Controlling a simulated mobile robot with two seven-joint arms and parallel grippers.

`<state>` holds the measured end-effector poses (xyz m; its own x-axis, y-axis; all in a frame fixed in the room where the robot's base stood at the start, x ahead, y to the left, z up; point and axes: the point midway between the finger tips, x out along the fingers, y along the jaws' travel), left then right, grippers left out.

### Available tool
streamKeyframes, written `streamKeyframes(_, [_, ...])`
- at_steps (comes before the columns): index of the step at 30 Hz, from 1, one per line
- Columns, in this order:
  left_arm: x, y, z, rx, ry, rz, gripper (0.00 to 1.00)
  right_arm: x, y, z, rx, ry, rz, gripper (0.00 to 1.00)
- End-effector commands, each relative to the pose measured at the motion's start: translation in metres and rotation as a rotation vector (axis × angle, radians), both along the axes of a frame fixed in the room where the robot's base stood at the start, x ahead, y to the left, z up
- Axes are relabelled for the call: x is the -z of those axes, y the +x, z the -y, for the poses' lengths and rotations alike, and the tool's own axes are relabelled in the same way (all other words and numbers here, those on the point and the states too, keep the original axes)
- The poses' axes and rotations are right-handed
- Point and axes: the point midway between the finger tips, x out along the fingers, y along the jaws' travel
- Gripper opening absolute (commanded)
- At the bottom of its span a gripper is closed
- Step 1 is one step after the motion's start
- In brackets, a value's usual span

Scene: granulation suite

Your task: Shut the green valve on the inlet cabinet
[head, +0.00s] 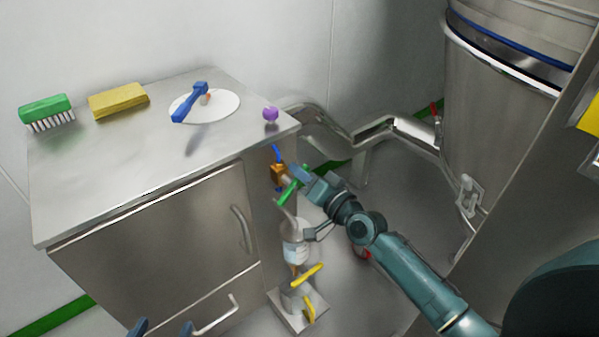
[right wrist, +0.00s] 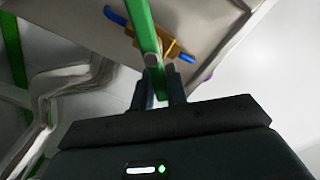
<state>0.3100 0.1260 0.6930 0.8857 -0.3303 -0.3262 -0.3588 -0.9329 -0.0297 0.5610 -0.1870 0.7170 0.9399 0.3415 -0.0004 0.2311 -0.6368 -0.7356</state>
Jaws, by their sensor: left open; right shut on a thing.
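The green valve lever (head: 289,193) sticks out at the right side of the steel inlet cabinet (head: 150,215), by a brass valve body (head: 279,174). My right gripper (head: 300,180) is at this lever, shut on it. In the right wrist view the green lever (right wrist: 146,30) runs up from between the fingertips (right wrist: 158,88), with the brass body (right wrist: 178,48) behind it. The fingers partly hide the lever's lower part. My left gripper (head: 162,328) is open and empty at the bottom edge, in front of the cabinet; only its fingertips show.
A blue handle (head: 277,153) is on the brass body. Below hang a bottle-like vessel (head: 295,250) and yellow handles (head: 307,274). A steel vessel (head: 490,130) stands right.

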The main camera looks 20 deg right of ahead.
Motion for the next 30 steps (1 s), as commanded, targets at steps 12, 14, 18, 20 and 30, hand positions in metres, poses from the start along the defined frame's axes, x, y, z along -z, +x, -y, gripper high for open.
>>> streamKeyframes(12, [0.011,0.000,0.005,0.021,0.023,-0.006,0.56,0.012,0.002,0.007,0.001,0.367,-0.133,0.00])
streamKeyframes(14, [0.013,0.000,0.005,0.024,0.028,-0.007,0.56,0.014,0.003,0.007,0.001,0.415,-0.150,0.00])
streamKeyframes(18, [0.015,0.001,0.005,0.029,0.035,-0.005,0.56,0.017,0.003,0.008,0.001,0.516,-0.187,0.00])
streamKeyframes(20, [0.014,0.003,0.005,0.029,0.036,0.004,0.56,0.019,0.003,0.008,0.001,0.554,-0.200,0.00])
streamKeyframes(30, [0.012,0.007,0.006,0.031,0.036,0.045,0.56,0.022,0.003,0.009,0.001,0.688,-0.249,0.00])
